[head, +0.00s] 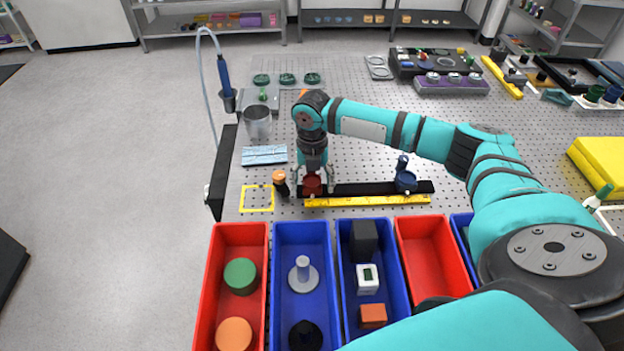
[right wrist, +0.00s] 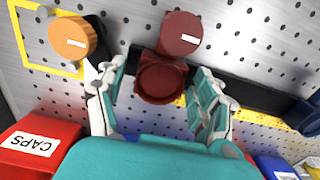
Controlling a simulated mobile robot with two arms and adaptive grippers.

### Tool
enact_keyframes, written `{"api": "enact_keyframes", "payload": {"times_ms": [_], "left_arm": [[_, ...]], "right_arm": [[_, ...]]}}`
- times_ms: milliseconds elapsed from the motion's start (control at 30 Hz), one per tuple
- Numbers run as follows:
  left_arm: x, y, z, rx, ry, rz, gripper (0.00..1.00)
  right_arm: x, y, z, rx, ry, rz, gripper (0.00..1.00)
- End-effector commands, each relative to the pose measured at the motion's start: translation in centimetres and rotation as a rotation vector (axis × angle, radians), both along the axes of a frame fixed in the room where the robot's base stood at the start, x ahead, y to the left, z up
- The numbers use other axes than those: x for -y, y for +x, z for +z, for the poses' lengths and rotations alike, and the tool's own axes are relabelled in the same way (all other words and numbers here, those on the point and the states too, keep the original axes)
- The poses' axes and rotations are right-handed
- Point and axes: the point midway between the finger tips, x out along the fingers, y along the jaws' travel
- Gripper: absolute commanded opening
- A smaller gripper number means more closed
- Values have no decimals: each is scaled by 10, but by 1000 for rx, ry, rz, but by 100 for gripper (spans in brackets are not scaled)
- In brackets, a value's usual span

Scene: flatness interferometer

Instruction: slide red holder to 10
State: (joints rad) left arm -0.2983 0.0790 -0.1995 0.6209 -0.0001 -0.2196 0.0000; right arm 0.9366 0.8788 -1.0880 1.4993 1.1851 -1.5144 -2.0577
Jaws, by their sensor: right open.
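The dark red holder (head: 312,185) sits at the left part of a black rail (head: 345,189) on the perforated table. In the right wrist view the holder (right wrist: 162,80) shows a round cup and a knob with a white mark. A yellow scale strip (head: 367,201) runs along the near side of the rail; its numbers are too small to read. My right gripper (head: 314,186) points down over the red holder, with its fingers apart on either side of it. In the right wrist view the open fingers (right wrist: 158,100) flank the cup. I cannot tell whether they touch it. My left gripper is out of view.
An orange-topped part (head: 280,181) stands close left of the red holder. A blue holder (head: 405,176) sits near the rail's right end. Red and blue bins (head: 269,240) line the near side. A metal cup (head: 257,123) stands behind left. The rail between the red and blue holders looks clear.

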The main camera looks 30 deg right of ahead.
Motion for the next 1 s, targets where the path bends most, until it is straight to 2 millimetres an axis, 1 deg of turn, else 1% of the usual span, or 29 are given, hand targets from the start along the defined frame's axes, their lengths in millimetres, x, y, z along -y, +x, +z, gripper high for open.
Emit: {"api": "enact_keyframes", "payload": {"times_ms": [67, 167, 600, 767, 833, 867, 1000], "left_arm": [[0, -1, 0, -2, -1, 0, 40], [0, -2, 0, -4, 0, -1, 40], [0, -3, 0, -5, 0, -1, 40], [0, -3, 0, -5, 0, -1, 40], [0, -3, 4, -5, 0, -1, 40], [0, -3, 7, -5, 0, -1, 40], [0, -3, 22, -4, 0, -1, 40]], "right_arm": [[0, 0, 0, 0, 0, 0, 69], [0, 0, 0, 0, 0, 0, 57], [0, 0, 1, 1, 1, 0, 0], [1, 0, 1, 0, 0, -1, 0], [6, -3, 2, -1, 0, -3, 0], [10, -6, 3, -1, 0, -5, 0], [39, -24, 5, -3, -2, -6, 0]]}}
